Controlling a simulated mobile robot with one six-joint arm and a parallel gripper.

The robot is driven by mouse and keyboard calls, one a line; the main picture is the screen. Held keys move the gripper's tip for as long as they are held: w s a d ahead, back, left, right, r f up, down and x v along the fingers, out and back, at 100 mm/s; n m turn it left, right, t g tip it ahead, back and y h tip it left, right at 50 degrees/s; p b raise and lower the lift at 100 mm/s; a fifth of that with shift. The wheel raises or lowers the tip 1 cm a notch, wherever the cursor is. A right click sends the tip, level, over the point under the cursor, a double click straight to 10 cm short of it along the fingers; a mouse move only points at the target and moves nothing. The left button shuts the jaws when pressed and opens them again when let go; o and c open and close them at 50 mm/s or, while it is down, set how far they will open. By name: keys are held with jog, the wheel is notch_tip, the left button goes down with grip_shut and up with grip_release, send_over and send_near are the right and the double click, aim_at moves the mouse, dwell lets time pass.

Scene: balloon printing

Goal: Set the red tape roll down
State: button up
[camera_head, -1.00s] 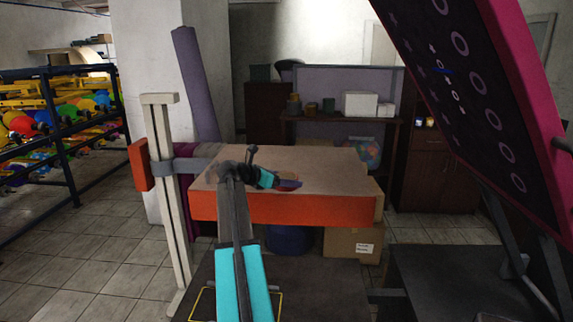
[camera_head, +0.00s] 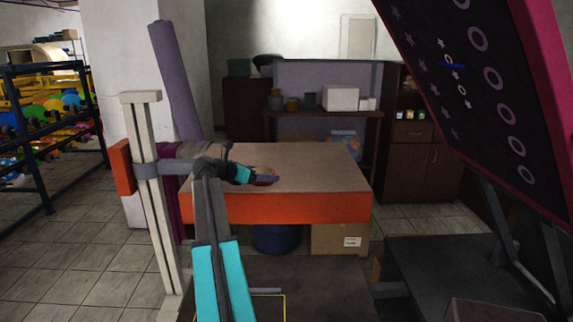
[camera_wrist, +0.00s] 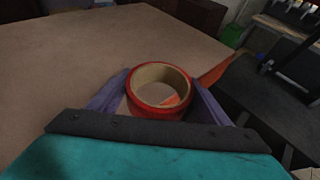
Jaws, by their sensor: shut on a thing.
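The red tape roll (camera_wrist: 158,108) is held between the two purple fingers of my gripper (camera_wrist: 158,92) in the wrist view. Its ring opening faces up toward the camera, and an orange patch shows through it. In the head view my gripper (camera_head: 266,176) is over the brown top of the orange-edged table (camera_head: 315,172), around its middle; the roll is small and hard to make out there. I cannot tell whether the roll touches the tabletop. The table top also fills the left of the wrist view (camera_wrist: 60,60).
The tabletop to the right of my gripper is clear. A purple shelf with a white box (camera_head: 341,98) stands behind. A large dark panel with a pink edge (camera_head: 470,80) leans at the right. A rack of colourful items (camera_head: 50,115) is at the left.

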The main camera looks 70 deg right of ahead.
jog(key=shift+w+d, duration=0.1)
jog(key=shift+d, duration=0.3)
jog(key=p, duration=0.5)
send_over(286, 178)
jog(key=shift+w+a+f, duration=0.1)
jog(key=shift+a+f, duration=0.05)
jog(key=shift+f, duration=0.55)
jog(key=shift+f, duration=0.2)
jog(key=shift+f+p, duration=0.5)
jog(key=shift+f, duration=1.1)
jog(key=shift+f, duration=0.15)
